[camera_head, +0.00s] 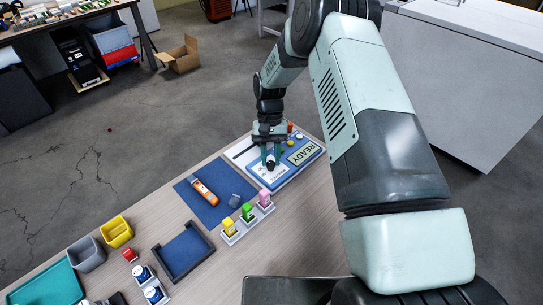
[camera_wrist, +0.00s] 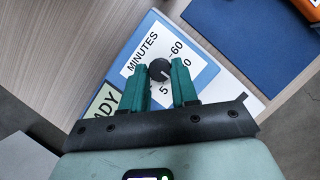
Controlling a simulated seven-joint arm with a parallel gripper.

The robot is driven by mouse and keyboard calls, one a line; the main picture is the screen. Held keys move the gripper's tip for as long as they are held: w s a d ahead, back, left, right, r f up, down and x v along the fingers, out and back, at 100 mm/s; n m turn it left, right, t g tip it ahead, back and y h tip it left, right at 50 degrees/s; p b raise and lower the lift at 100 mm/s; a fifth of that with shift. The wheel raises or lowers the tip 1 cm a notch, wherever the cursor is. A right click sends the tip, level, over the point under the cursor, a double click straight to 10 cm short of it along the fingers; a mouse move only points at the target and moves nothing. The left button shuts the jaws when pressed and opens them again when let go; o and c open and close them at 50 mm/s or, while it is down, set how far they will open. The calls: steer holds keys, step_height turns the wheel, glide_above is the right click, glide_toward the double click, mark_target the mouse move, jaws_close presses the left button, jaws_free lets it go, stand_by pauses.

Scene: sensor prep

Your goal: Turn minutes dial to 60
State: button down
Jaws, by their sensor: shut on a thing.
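The minutes dial (camera_wrist: 159,67) is a round black knob on a white plate marked MINUTES, on a blue and white panel (camera_wrist: 204,73). The numbers 5 and 60 show beside it, with another label partly hidden by a finger. A pale pointer mark on the knob seems to face the partly hidden label. My gripper (camera_wrist: 161,71) is shut on the knob, one green finger on each side. In the head view my gripper (camera_head: 269,161) is over the panel (camera_head: 288,178), and the knob is mostly hidden there.
A READY display (camera_head: 303,153) and small coloured buttons (camera_head: 291,143) are close to my gripper on the panel. A blue mat (camera_head: 207,211) with an orange device (camera_head: 204,192) lies beside it. Coloured blocks in white holders (camera_head: 247,213) stand in front.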

steer(key=n, duration=0.1)
steer(key=n+h, duration=0.1)
steer(key=n, duration=0.2)
steer(key=shift+a+n+t+h, duration=0.25)
steer(key=shift+n+t+h, duration=0.05)
steer(key=shift+h, duration=0.1)
steer(key=n, duration=0.2)
steer(key=n+t+h, duration=0.1)
steer(key=n, duration=0.1)
steer(key=shift+s+a+n, duration=0.1)
steer(key=shift+a+n, duration=0.05)
steer(key=shift+n, duration=0.15)
steer(key=n, duration=0.1)
steer(key=n+t+h, duration=0.1)
steer(key=n, duration=0.1)
steer(key=shift+s+a+n, duration=0.1)
steer(key=shift+s+n, duration=0.05)
steer(key=shift+n, duration=0.15)
steer(key=n+t, duration=0.2)
steer(key=n, duration=0.2)
steer(key=shift+s, duration=0.15)
steer(key=shift+n, duration=0.4)
steer(key=c, duration=0.9)
jaws_free()
steer(key=shift+o, duration=0.2)
steer(key=v, duration=1)
steer(key=shift+a+r, duration=0.3)
steer(key=shift+a, duration=0.1)
